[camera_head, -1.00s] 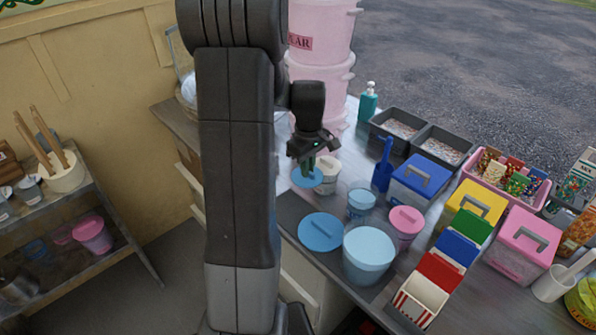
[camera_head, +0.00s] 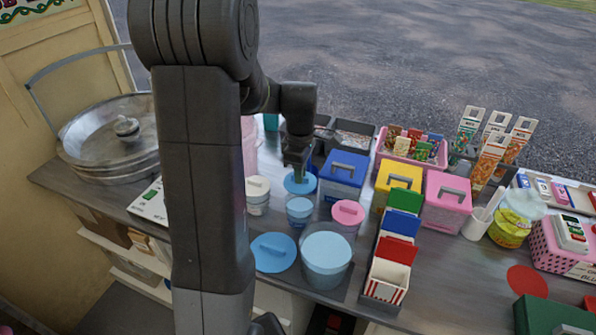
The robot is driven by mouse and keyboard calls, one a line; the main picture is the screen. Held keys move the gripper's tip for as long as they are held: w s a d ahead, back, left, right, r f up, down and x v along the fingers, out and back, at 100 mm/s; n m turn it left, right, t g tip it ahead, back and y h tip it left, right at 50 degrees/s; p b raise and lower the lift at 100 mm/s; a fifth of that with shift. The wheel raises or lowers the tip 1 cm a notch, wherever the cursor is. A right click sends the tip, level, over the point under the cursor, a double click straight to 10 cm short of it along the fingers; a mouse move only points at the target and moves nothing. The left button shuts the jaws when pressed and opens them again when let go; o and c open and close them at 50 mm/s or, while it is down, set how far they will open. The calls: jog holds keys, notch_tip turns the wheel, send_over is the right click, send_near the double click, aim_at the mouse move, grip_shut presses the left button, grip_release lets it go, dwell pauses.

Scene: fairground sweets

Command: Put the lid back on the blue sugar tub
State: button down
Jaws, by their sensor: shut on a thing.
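My gripper (camera_head: 297,172) is shut on a small round blue lid (camera_head: 302,187) and holds it roughly level. In the picture the lid is just above a small light-blue tub (camera_head: 299,213), with a narrow gap between them. This tub has a pale blue top and no handled lid on it. A larger light-blue tub (camera_head: 327,266) stands in front of it, also without a handled lid. A wider blue lid with a bar handle (camera_head: 272,254) lies flat on the counter to its left. My arm hides part of the counter's left side.
A cream-lidded tub (camera_head: 257,190) stands left of the small blue tub and a pink-lidded tub (camera_head: 347,213) right of it. Boxes with blue (camera_head: 345,168), yellow (camera_head: 399,176) and pink (camera_head: 449,190) lids stand behind and right. A striped carton (camera_head: 388,281) is at front right.

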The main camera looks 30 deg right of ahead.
aim_at(300, 187)
jog(key=shift+f+b, duration=1.8)
jog(key=shift+f, duration=0.95)
jog(key=shift+f, duration=0.15)
jog(key=c, duration=1)
grip_release()
jog(key=shift+o, duration=0.2)
jog(key=shift+r+p, duration=2.65)
jog(key=shift+r, duration=0.9)
